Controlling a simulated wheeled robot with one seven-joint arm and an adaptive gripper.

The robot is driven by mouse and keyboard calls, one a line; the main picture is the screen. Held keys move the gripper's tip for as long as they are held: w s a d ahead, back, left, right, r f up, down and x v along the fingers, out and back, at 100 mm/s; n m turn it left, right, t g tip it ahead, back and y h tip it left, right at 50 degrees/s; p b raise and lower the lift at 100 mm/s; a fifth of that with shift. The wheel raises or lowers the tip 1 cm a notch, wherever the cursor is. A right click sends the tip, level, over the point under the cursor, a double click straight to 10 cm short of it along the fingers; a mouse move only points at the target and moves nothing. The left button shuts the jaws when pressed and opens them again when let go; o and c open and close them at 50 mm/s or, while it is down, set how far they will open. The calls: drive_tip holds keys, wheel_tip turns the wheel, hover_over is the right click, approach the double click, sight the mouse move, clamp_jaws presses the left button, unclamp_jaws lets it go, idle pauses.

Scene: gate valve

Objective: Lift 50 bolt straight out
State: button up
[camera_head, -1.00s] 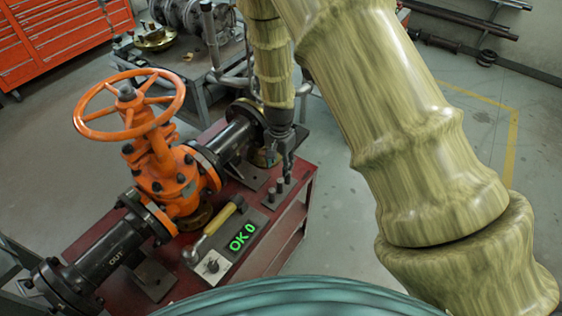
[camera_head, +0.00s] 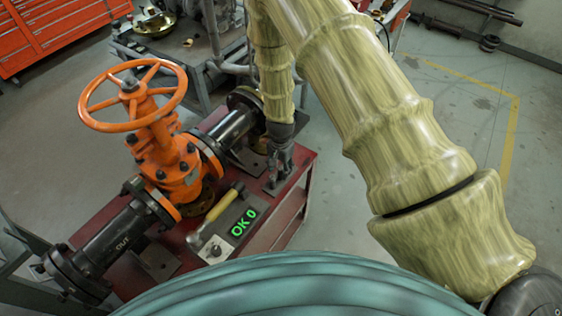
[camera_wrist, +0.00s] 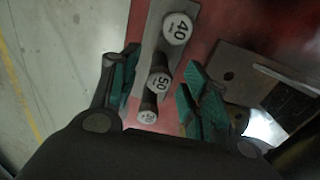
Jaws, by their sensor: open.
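The 50 bolt (camera_wrist: 160,82) stands in the middle of a row, its round white label facing the wrist camera. The 40 bolt (camera_wrist: 178,28) is above it in that view, and a third bolt (camera_wrist: 148,115), with a label too dark to read, is below it. My gripper (camera_wrist: 160,88) is open, with teal-padded fingers on either side of the row around the 50 bolt; I cannot tell whether either finger touches. In the head view my gripper (camera_head: 272,182) points down at the red bench and hides most of the bolts.
The bolts stand on a grey strip on the red bench (camera_head: 290,205). Open floor is right.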

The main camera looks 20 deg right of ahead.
sight(281, 167)
drive_tip(key=shift+f, duration=0.2)
drive_tip(key=shift+c, duration=0.2)
clamp_jaws()
drive_tip(key=shift+r, duration=0.15)
drive_tip(key=shift+r+p, duration=2.15)
drive_tip(key=shift+r, duration=1.2)
